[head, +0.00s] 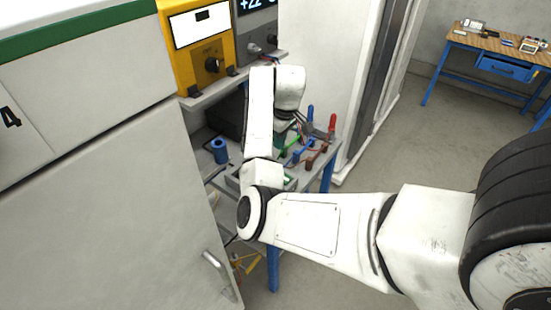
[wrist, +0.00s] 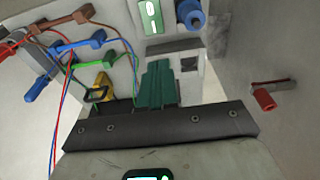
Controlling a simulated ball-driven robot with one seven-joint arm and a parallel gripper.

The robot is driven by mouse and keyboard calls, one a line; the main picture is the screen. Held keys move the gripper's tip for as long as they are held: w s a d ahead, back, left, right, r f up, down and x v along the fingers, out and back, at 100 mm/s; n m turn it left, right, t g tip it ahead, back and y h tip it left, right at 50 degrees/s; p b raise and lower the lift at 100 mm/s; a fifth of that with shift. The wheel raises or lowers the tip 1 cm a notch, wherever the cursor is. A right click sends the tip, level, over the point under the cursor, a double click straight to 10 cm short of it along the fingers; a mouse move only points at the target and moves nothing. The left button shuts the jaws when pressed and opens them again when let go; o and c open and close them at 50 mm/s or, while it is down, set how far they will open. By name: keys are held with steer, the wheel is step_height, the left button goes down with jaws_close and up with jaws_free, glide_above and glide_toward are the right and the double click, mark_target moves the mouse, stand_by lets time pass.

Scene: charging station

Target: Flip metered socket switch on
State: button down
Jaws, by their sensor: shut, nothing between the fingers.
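My gripper (wrist: 160,68) shows in the wrist view as dark green fingers held together, with nothing between them. In the head view its dark end is over the bench, partly hidden by my arm. A green and white piece (wrist: 152,16) with a 0-like mark and a bar mark lies beyond the fingertips, cut by the top edge. It looks like the socket's switch, but I cannot tell its position. A pale block (wrist: 188,85) with a dark recess stands just right of the fingers. I cannot tell whether it belongs to the socket. The fingers appear apart from the marked piece.
Coloured leads and plugs (wrist: 75,45) lie left of the fingers. A blue cylinder (wrist: 190,14) is beside the marked piece; a red-tipped peg (wrist: 264,100) is at right. In the head view, a yellow instrument (head: 200,45) stands on a shelf above, and a white cabinet (head: 110,190) flanks the bench.

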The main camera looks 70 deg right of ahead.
steer(key=f+b, duration=0.1)
steer(key=f, duration=0.2)
steer(key=f+b, duration=0.2)
steer(key=w+f+b, duration=0.1)
steer(key=f, duration=0.2)
steer(key=shift+d+f, duration=0.1)
steer(key=shift+f, duration=0.2)
steer(key=f+b, duration=0.1)
steer(key=b, duration=0.1)
steer(key=f+b, duration=0.4)
steer(key=shift+w+d, duration=0.1)
steer(key=shift+w, duration=0.25)
steer(key=shift+w+f, duration=0.15)
steer(key=shift+f, duration=0.05)
steer(key=shift+s+r+p, duration=0.4)
steer(key=shift+s+p, duration=0.3)
steer(key=shift+p, duration=0.4)
steer(key=shift+w+r+p, duration=0.1)
steer(key=shift+r+p, duration=0.3)
step_height(320, 180, up, 13)
steer(key=w+p, duration=0.1)
steer(key=shift+w, duration=0.35)
